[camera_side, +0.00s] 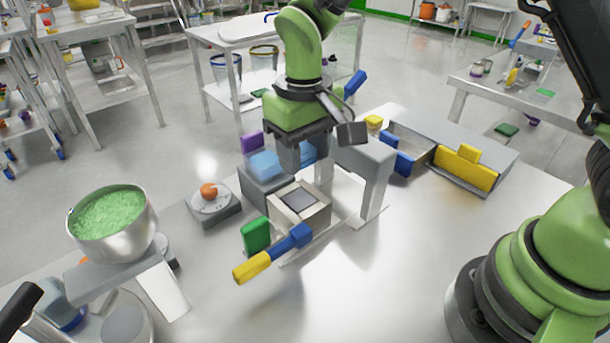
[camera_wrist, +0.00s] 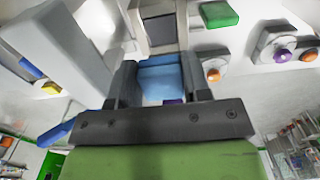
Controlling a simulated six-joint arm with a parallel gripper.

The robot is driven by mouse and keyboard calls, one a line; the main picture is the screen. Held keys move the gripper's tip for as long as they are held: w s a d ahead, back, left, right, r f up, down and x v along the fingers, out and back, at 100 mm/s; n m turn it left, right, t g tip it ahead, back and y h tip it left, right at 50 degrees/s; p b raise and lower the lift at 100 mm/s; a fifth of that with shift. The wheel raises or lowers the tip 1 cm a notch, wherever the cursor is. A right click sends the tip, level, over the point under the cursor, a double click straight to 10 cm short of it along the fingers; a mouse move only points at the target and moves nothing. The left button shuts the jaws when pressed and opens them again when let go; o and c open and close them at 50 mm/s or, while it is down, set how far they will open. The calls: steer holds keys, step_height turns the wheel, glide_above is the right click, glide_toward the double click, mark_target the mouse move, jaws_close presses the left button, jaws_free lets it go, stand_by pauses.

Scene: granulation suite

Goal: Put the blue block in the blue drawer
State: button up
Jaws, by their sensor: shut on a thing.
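The blue block (camera_side: 307,151) is between the fingers of my gripper (camera_side: 301,162), beside the grey machine in the middle of the table. In the wrist view the blue block (camera_wrist: 160,76) sits between both dark fingers of my gripper (camera_wrist: 158,82), which is shut on it. In the side view one finger and the wrist hide part of the block. The blue drawer (camera_side: 403,164), with a blue front and handle, is in the grey cabinet right of my gripper. It appears pulled out, with grey interior showing behind its front; its floor is partly hidden.
A grey upright stand (camera_side: 372,180) lies between my gripper and the drawers. A yellow-fronted drawer (camera_side: 463,170) is right of the blue one.

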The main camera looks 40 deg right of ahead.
step_height(320, 180, up, 2)
steer(key=shift+r, duration=0.25)
step_height(320, 180, up, 4)
steer(key=shift+r, duration=0.25)
steer(key=w+d+m, duration=0.4)
steer(key=d+m, duration=0.2)
steer(key=d, duration=0.3)
steer(key=m, duration=1.2)
glide_above(396, 146)
steer(key=w+d, duration=0.3)
steer(key=d, duration=0.1)
steer(key=f, duration=2.1)
steer(key=shift+s+d, duration=0.2)
steer(key=shift+s, duration=0.15)
steer(key=o, duration=0.9)
